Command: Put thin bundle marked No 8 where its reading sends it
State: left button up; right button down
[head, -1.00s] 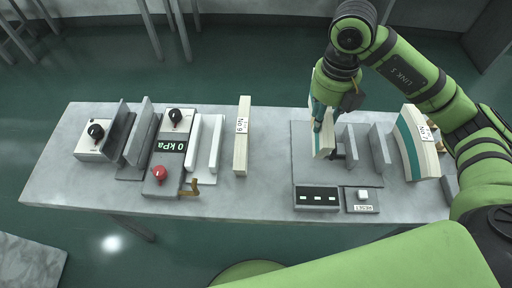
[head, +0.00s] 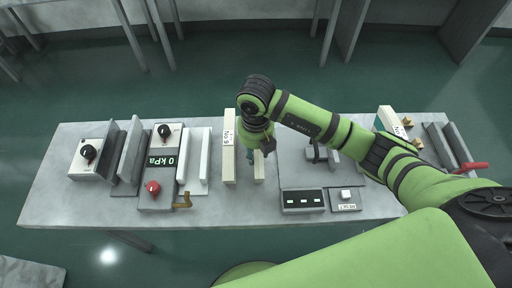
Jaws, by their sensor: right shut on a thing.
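My right gripper (head: 261,153) is shut on a thin cream bundle (head: 259,172), of which only the lower end shows below the fingers. No number can be read on it. It is close to the right of a cream bundle marked No 9 (head: 229,165); whether it touches the table is unclear. A dark display box (head: 302,201) shows several lit dashes, no clear number. A grey stand (head: 317,155) behind it is partly hidden by my right arm. My left gripper is out of view.
A 0 kPa press (head: 158,190) with a red knob, white plates (head: 198,160) and a dial box (head: 90,158) stand at left. A RESET button box (head: 345,199) is beside the display. A bundle marked No 7 (head: 383,122) stands at right, with grey plates (head: 448,143) beyond.

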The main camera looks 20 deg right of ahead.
jog(key=shift+f, duration=0.1)
jog(key=shift+f, duration=0.1)
jog(key=c, duration=1.2)
grip_release()
jog(key=shift+f, duration=0.15)
jog(key=o, duration=0.4)
jog(key=shift+c, duration=0.2)
jog(key=shift+r, duration=0.2)
notch_tip(320, 180, up, 7)
jog(key=shift+r+b, duration=0.1)
jog(key=shift+b, duration=1.15)
notch_tip(320, 180, up, 5)
jog(key=shift+f, duration=0.1)
